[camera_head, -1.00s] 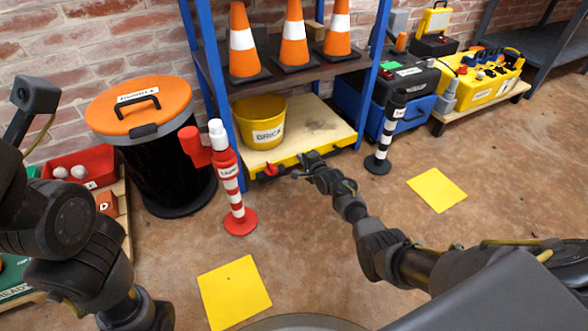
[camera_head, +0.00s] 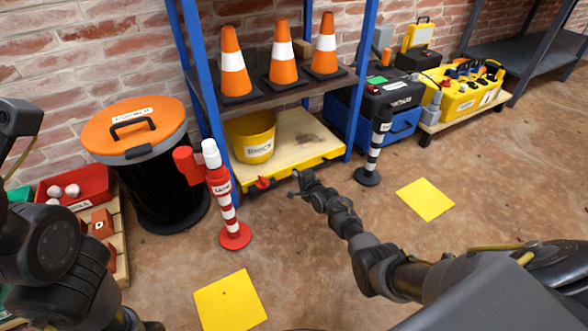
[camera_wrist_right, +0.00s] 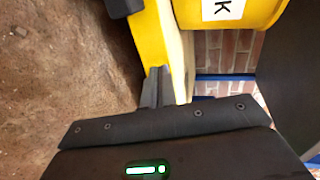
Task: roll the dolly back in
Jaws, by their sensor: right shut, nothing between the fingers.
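The dolly (camera_head: 308,147) is a low wooden deck with a yellow front edge, under the shelf between its blue posts. A yellow bucket (camera_head: 250,137) labelled BRICK stands on its left part. My right gripper (camera_head: 301,186) is at the dolly's front edge, shut and empty. In the right wrist view its fingers (camera_wrist_right: 157,86) are against or very close to the dolly's yellow edge (camera_wrist_right: 152,35); contact is unclear. A red knob or handle (camera_head: 262,183) is on the front edge to the gripper's left. My left arm shows at the left, but its gripper is out of view.
A red-and-white post (camera_head: 226,205) stands left of the dolly, a black-and-white post (camera_head: 373,155) to its right. An orange-lidded bin (camera_head: 160,180) is farther left. Cones (camera_head: 283,65) stand on the shelf above. Yellow floor squares (camera_head: 230,302) lie on the open floor.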

